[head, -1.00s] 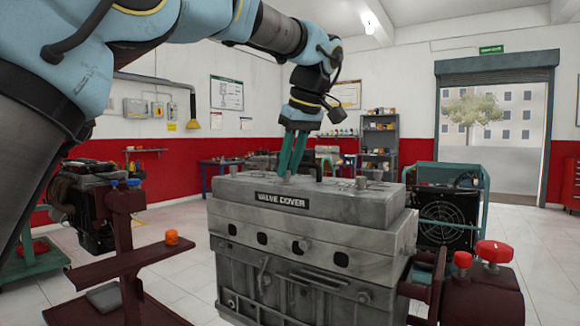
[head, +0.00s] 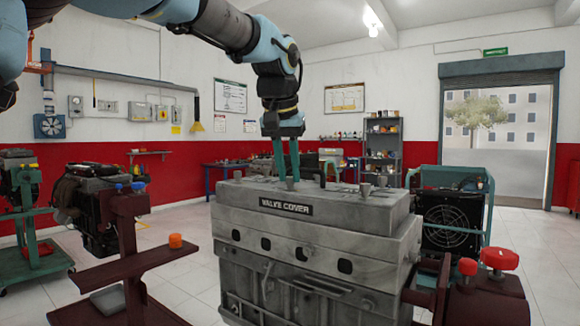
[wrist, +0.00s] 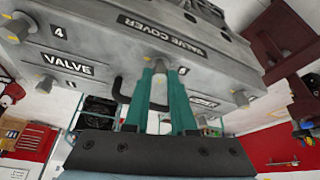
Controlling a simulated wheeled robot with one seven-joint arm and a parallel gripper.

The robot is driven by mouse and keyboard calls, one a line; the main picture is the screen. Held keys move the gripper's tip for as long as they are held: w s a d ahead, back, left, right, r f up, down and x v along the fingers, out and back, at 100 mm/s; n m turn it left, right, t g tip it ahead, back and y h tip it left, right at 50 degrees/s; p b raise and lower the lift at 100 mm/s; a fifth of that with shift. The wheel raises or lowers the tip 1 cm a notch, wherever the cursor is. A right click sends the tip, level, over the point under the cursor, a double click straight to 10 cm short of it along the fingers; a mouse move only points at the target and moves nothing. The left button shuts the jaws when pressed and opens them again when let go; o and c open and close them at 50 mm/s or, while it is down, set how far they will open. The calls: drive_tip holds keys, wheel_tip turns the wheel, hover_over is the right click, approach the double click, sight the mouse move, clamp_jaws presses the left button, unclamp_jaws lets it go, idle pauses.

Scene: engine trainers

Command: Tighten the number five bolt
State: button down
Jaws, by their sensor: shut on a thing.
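The grey engine block with its valve cover (head: 345,205) stands in the middle of the head view. My gripper (head: 288,177) points down at the cover's top, its teal fingers shut on a bolt (wrist: 160,64). In the wrist view the bolt's head shows between the fingertips; a number label beside it is partly hidden, so I cannot read it surely. Other bolts stand on the cover: one by the label 4 (wrist: 17,28), one at the near edge (wrist: 48,83), one at the right (wrist: 240,98). In the head view a bolt (head: 365,189) stands right of my gripper.
A dark red stand (head: 125,262) with an orange cap (head: 175,241) is at the left. Red knobs (head: 496,258) sit at the front right. A green-framed unit with a fan (head: 450,220) stands behind the block. Open floor shows between the left stand and the block.

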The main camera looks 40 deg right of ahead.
drive_tip(key=m, duration=0.2)
drive_tip(key=m+g+p, duration=0.2)
drive_tip(key=m, duration=0.1)
drive_tip(key=shift+w+a+r+m+h, duration=0.1)
drive_tip(key=shift+w+r+m+h, duration=0.1)
drive_tip(key=shift+w+m+h, duration=0.15)
drive_tip(key=m+g+p, duration=0.1)
drive_tip(key=m, duration=0.1)
drive_tip(key=m+g+p, duration=0.1)
drive_tip(key=m+p, duration=0.1)
drive_tip(key=m, duration=0.1)
drive_tip(key=shift+w+m, duration=0.2)
drive_tip(key=shift+m, duration=0.05)
drive_tip(key=m+p, duration=0.1)
drive_tip(key=m, duration=0.1)
drive_tip(key=m+g+y+p, duration=0.1)
drive_tip(key=m+p, duration=0.1)
drive_tip(key=m+g+p, duration=0.1)
drive_tip(key=m+p, duration=0.1)
drive_tip(key=shift+w+d+y, duration=0.2)
drive_tip(key=shift+d+y, duration=0.1)
drive_tip(key=shift+y, duration=0.05)
drive_tip(key=m+p, duration=0.2)
drive_tip(key=m+g+y+p, duration=0.1)
drive_tip(key=m+p, duration=0.1)
drive_tip(key=shift+w+d+f+y, duration=0.1)
drive_tip(key=shift+y, duration=0.2)
drive_tip(key=shift+m, duration=0.4)
